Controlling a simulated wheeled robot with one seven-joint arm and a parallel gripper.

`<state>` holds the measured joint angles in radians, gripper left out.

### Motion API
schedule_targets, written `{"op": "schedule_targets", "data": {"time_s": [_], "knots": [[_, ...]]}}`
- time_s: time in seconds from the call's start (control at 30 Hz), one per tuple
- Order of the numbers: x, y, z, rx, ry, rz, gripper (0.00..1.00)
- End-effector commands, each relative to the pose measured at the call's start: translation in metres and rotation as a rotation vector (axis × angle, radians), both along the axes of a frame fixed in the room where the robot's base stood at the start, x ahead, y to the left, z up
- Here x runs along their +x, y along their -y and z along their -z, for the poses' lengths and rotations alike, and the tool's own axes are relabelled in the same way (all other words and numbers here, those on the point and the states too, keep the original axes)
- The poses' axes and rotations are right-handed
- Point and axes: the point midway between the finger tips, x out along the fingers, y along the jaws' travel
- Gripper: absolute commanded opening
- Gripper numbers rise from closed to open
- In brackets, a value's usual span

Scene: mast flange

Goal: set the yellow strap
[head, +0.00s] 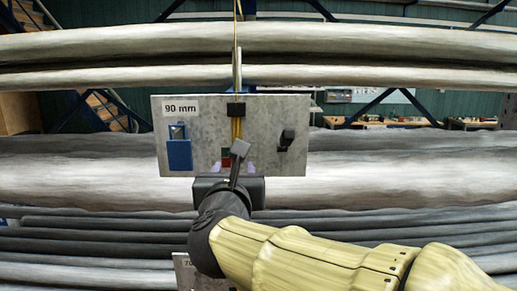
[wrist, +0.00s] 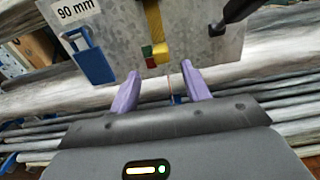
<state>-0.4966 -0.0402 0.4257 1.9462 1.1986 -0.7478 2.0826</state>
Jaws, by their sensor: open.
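A grey metal plate (head: 206,125) labelled "90 mm" faces me in the head view. The yellow strap (head: 236,128) runs down the plate's middle below a black block (head: 236,110). In the wrist view the yellow strap (wrist: 153,20) reaches down to a yellow block (wrist: 161,55), beside small red and green patches (wrist: 147,50). My gripper (head: 234,168) is at the plate's lower edge, partly hidden by my arm. In the wrist view my gripper (wrist: 161,75) has its two purple fingers apart, with nothing held between them. The yellow block lies just beyond the fingertips, between their lines.
A blue holder (head: 179,154) is on the plate's left, and a black lever (head: 287,139) sticks out on its right. Thick grey pipes (head: 400,175) run across behind the plate. A second labelled plate (head: 185,272) shows partly below.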

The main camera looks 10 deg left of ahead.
Motion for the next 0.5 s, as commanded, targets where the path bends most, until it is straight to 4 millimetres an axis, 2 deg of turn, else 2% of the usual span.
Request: {"op": "schedule_targets", "data": {"time_s": [0.1, 0.5], "knots": [[0.021, -0.005, -0.002, -0.002, -0.004, 0.001, 0.47], [0.079, -0.019, -0.002, -0.001, -0.002, 0.001, 0.47]]}}
